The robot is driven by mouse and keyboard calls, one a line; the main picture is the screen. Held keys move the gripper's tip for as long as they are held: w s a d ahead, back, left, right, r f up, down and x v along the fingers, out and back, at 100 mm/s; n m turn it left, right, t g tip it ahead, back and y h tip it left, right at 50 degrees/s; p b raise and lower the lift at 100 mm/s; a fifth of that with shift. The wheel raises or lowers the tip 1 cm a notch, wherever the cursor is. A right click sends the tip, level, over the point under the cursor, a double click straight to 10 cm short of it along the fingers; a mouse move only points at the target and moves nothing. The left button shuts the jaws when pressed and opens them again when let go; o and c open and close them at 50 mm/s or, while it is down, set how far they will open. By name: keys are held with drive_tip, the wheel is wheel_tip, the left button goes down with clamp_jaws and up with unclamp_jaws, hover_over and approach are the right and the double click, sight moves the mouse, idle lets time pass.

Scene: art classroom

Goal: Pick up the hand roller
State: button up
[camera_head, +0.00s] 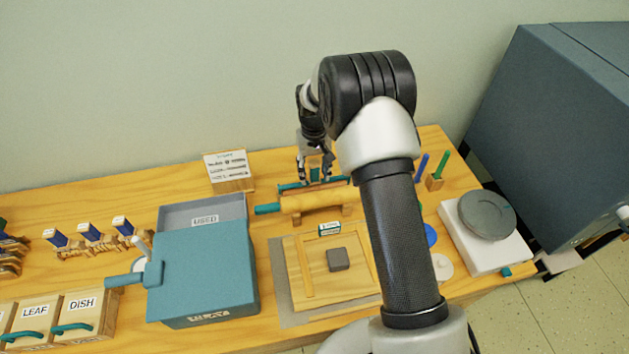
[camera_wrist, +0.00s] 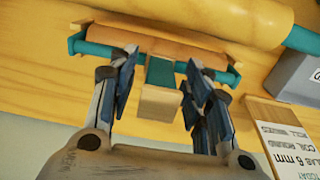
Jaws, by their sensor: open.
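The hand roller (camera_wrist: 150,38) has a brown cylinder, a teal frame and a short wooden handle. In the wrist view, my open gripper (camera_wrist: 160,82) has one finger on each side of the handle, with visible gaps. I cannot tell how deep the fingers reach or whether they touch anything.
The rolling pin also shows close by in the wrist view (camera_wrist: 235,18). A sign card (camera_head: 228,168) stands left of the roller, and a grey-blue box marked USED (camera_head: 175,216) sits nearby. A wooden board (camera_head: 325,285) lies in front. The wall is close behind.

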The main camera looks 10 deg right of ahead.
drive_tip(key=shift+f, duration=0.8)
drive_tip(key=shift+r, duration=0.1)
clamp_jaws()
